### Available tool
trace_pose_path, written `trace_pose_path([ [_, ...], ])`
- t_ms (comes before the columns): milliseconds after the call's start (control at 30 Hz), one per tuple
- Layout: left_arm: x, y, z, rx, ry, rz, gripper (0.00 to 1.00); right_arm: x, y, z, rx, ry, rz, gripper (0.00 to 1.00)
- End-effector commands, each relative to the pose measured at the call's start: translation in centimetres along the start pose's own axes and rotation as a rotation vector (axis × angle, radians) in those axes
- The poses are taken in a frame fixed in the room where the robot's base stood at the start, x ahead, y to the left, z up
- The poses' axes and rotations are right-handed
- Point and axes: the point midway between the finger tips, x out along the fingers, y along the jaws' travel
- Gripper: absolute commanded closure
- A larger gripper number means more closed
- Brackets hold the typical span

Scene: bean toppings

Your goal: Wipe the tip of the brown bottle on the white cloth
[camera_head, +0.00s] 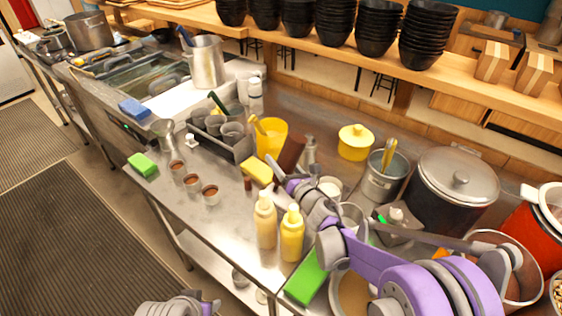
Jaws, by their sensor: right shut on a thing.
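My right gripper (281,180) is over the counter near the middle of the head view, its arm coming in from the lower right. It is shut on the brown bottle (292,152), which is tilted. The gripper partly hides the bottle, and I cannot make out its tip clearly. A flat white piece (182,100), which may be the white cloth, lies by the sink at the upper left, well apart from the bottle. Part of my left arm shows at the bottom edge; its jaws are not visible.
A yellow sponge (257,171), a yellow cup (271,138) and a grey caddy (238,152) are close to the right gripper. Two yellowish bottles (266,222) stand in front. A large pot (455,190) stands at the right. Small brown-filled cups (192,183) stand left of the gripper.

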Motion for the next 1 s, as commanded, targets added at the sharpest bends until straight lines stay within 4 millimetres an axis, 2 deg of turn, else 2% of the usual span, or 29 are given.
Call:
trace_pose_path([
  [633, 0.2, 0.0, 0.1, 0.000, -0.001, 0.000, 0.50, -0.1, -0.1, -0.1, -0.002, 0.000, -0.001, 0.44],
  [1000, 0.4, 0.0, 0.3, 0.000, -0.002, 0.000, 0.50, -1.6, -0.8, 0.1, 0.000, 0.000, -0.001, 0.44],
])
